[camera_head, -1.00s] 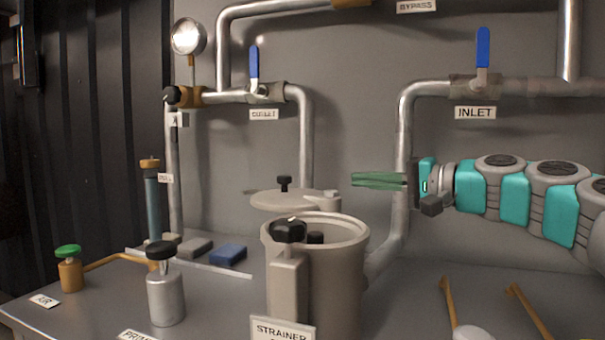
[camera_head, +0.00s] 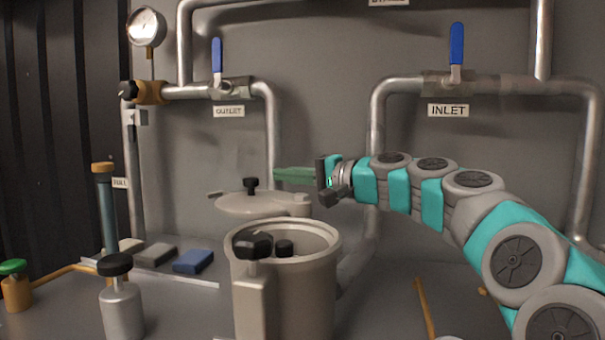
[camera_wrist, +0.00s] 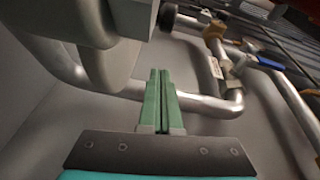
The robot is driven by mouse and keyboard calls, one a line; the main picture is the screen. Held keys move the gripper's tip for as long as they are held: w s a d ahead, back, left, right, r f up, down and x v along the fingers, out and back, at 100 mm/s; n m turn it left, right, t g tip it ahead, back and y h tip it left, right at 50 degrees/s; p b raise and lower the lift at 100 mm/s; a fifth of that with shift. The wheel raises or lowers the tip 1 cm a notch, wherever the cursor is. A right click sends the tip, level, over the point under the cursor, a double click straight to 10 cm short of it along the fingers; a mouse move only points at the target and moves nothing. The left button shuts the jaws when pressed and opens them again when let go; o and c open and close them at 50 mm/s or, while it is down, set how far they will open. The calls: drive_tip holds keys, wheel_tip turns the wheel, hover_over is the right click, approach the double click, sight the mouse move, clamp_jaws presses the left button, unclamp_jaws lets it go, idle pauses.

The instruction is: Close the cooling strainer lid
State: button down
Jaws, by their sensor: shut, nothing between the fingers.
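The cooling strainer (camera_head: 300,300) is a beige round pot with its top open, in the lower middle of the head view. A black knob (camera_head: 252,245) tops a clamp post at its front. The round lid (camera_head: 235,204), with a small black knob, is swung out behind the pot, clear of its rim. My gripper (camera_head: 277,175) has slim green fingers, shut and empty, pointing left. In the head view they appear just above and right of the lid; contact cannot be told. In the wrist view the fingers (camera_wrist: 160,75) lie together, with a large grey body at upper left.
Pipes with the blue-handled outlet valve (camera_head: 217,65) and inlet valve (camera_head: 456,55) run along the back wall. A silver priming pot (camera_head: 122,310) and a blue block (camera_head: 193,261) stand left of the strainer. The bench front right has orange-handled tools (camera_head: 425,308).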

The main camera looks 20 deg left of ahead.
sight(273, 195)
drive_tip(key=shift+s+a, duration=0.2)
drive_tip(key=shift+s, duration=0.4)
drive_tip(key=shift+s+a, duration=0.15)
drive_tip(key=shift+s, duration=0.45)
drive_tip(key=shift+s+a+f, duration=0.25)
drive_tip(key=shift+s+a, duration=0.05)
drive_tip(key=shift+s, duration=0.25)
